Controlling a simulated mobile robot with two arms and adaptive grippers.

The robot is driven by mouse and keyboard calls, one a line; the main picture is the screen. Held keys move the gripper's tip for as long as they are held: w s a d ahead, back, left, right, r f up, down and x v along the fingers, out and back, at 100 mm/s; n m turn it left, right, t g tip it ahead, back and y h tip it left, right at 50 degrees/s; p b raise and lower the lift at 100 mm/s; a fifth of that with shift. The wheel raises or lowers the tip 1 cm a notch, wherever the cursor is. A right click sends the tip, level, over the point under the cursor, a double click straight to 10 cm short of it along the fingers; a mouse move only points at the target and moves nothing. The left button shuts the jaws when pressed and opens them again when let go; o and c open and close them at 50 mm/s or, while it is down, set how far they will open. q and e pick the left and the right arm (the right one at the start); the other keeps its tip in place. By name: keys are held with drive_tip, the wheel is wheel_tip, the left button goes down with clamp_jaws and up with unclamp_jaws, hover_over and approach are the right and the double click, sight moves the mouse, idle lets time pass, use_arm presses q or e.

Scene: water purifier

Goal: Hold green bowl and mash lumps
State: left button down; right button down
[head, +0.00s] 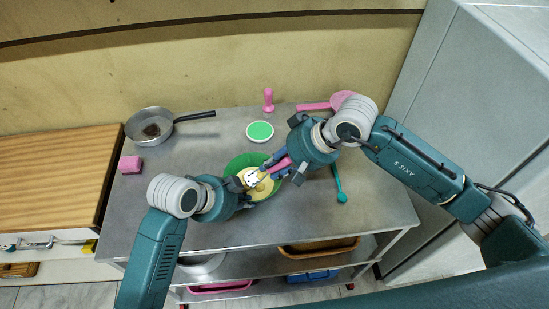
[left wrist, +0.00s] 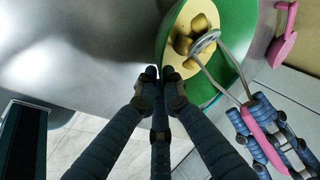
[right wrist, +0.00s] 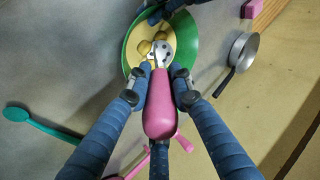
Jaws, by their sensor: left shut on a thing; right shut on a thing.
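The green bowl (head: 241,163) stands on the metal table and holds a pale yellow mass with several darker yellow lumps (left wrist: 200,24). My left gripper (left wrist: 160,75) is shut on the bowl's rim, and the bowl (left wrist: 236,45) extends beyond it. My right gripper (right wrist: 162,76) is shut on the pink handle (right wrist: 158,112) of a masher. The masher's grey perforated head (right wrist: 160,52) is inside the bowl, close to the lumps; whether it presses on them I cannot tell. In the head view the grippers partly hide the bowl.
A pan (head: 152,127) with a brown item and a pink block (head: 130,164) are on the left. A white dish with green top (head: 260,131), a pink upright tool (head: 268,101) and a pink ladle-like utensil (head: 343,99) are behind. A teal spoon (head: 339,184) lies right. The front right is clear.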

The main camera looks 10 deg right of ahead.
drive_tip(key=shift+s+f, duration=0.45)
drive_tip(key=shift+w+d+r, duration=0.1)
drive_tip(key=shift+w+d, duration=0.1)
drive_tip(key=shift+w, duration=0.9)
drive_tip(key=shift+w+d+r, duration=0.1)
drive_tip(key=shift+w+d, duration=0.1)
drive_tip(key=shift+w, duration=0.85)
drive_tip(key=shift+s+d, duration=0.1)
drive_tip(key=shift+d, duration=0.1)
drive_tip(key=shift+s+a+r, duration=0.15)
drive_tip(key=shift+s+r, duration=0.05)
drive_tip(key=shift+s, duration=0.75)
drive_tip(key=shift+s+a+r, duration=0.15)
drive_tip(key=shift+s, duration=2.85)
drive_tip(key=shift+w+a+f, duration=0.1)
drive_tip(key=shift+w+a, duration=0.05)
drive_tip(key=shift+w, duration=2.4)
drive_tip(key=shift+w+d, duration=0.15)
drive_tip(key=shift+w, duration=0.65)
drive_tip(key=shift+w+d, duration=0.15)
drive_tip(key=shift+w, duration=0.6)
wheel_tip(320, 180, up, 6)
